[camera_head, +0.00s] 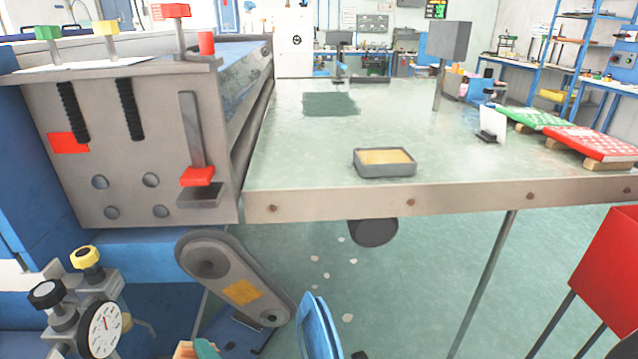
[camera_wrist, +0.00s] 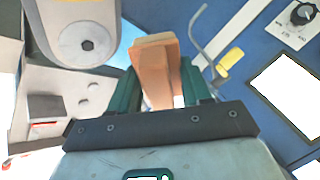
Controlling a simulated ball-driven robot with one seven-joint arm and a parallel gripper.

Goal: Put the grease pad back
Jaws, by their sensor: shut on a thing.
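My gripper (camera_wrist: 158,80) has dark green fingers and is shut on a tan, block-like pad (camera_wrist: 157,56), which I take to be the grease pad. The pad stands out beyond the fingertips in the wrist view. In the head view only a bit of the pad (camera_head: 184,350) and a green finger show at the bottom edge, low beside the machine and away from the tabletop. A shallow grey tray (camera_head: 385,172) with a yellowish inside sits near the front edge of the metal table (camera_head: 330,193).
A machine housing (camera_head: 150,160) with a red-tipped lever stands left of the table, above a grey arm-shaped cover (camera_head: 235,280). A gauge (camera_head: 103,330) is at lower left. The table around the tray is clear.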

